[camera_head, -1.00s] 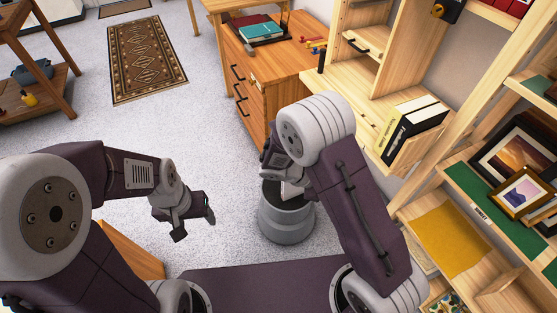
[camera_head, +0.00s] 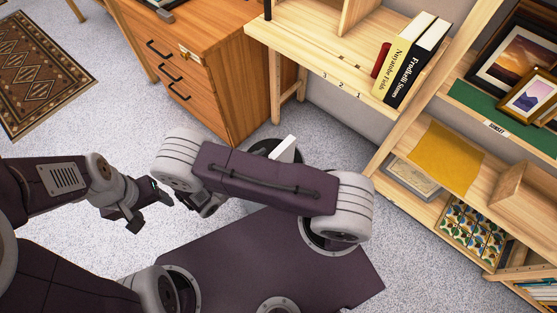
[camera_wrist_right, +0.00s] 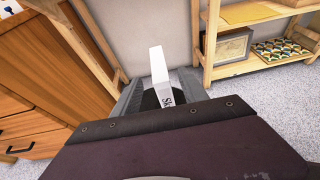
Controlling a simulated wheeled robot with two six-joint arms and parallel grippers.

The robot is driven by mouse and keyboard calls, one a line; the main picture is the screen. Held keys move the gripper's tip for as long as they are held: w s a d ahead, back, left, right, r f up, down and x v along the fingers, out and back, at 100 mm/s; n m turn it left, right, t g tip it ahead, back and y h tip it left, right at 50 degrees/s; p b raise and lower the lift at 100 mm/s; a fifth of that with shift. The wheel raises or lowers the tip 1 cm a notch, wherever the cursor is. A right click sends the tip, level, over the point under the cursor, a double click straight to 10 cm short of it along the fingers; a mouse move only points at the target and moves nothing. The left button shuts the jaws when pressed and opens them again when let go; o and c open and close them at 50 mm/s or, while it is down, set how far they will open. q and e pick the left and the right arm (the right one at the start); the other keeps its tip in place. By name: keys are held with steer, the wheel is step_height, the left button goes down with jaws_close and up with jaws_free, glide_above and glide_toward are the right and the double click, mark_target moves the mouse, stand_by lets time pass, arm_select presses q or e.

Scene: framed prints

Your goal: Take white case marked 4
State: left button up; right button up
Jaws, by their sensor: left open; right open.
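A light wood shelf (camera_head: 330,65) numbered 3, 2, 1 holds upright yellow and black books (camera_head: 405,60). A shelf at right holds framed prints (camera_head: 515,60), a yellow cloth (camera_head: 440,155) and patterned tiles (camera_head: 470,232).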

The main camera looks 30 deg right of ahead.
mark_target(272, 157)
steer(key=shift+w+d+f+b, duration=0.25)
steer(key=shift+d+f+b, duration=0.05)
steer(key=shift+d+f, duration=0.3)
steer(key=shift+w+d+f+b, duration=0.25)
steer(key=shift+d+f+b, duration=0.05)
steer(key=shift+d+f, duration=0.3)
steer(key=b+x, duration=0.1)
steer(key=x, duration=0.4)
steer(key=shift+w+d+r, duration=0.1)
steer(key=shift+d, duration=0.15)
arm_select(q)
step_height(272, 157, down, 3)
steer(key=shift+f, duration=0.1)
arm_select(e)
steer(key=shift+r+n, duration=0.1)
steer(key=shift+n, duration=0.2)
jaws_close()
